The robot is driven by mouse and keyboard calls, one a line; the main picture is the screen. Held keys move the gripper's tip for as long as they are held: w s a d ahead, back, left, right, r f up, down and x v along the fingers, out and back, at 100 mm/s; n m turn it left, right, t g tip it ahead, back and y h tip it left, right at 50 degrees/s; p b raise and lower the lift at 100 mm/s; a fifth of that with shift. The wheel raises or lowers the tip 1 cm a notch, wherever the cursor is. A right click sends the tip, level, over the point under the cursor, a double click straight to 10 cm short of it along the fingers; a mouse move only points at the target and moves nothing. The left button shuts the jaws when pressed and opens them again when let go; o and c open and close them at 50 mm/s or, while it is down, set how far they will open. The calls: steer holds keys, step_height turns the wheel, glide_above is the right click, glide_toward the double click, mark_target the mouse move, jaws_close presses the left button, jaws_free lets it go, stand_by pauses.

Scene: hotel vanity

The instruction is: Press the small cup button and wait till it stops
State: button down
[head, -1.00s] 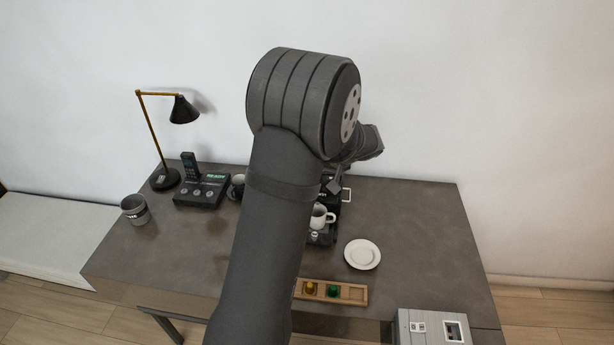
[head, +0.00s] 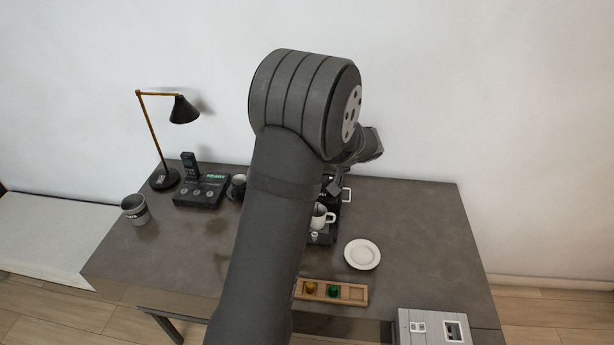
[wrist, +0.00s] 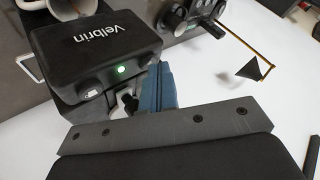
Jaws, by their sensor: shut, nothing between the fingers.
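The black coffee machine (wrist: 105,45), marked Velbrin, fills the upper left of the wrist view. A green light (wrist: 121,70) glows on its front. A button with a small white icon (wrist: 92,93) is left of the light; the icon is too small to read. My gripper (wrist: 158,85) is shut and empty, its blue fingers close to the right end of the machine's front. I cannot tell whether they touch it; they may hide another button. A white cup (head: 320,216) stands at the machine, partly behind my arm in the head view.
A white plate (head: 362,254) lies right of the machine. A wooden tray (head: 352,292) with yellow and green pieces is in front. A phone (head: 202,190), lamp (head: 166,180) and grey mug (head: 135,209) stand at left. A grey box (head: 430,326) is front right.

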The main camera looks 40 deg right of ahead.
steer(key=shift+r, duration=0.8)
steer(key=shift+r, duration=2.5)
steer(key=shift+f, duration=0.15)
step_height(320, 180, up, 4)
steer(key=shift+r, duration=0.1)
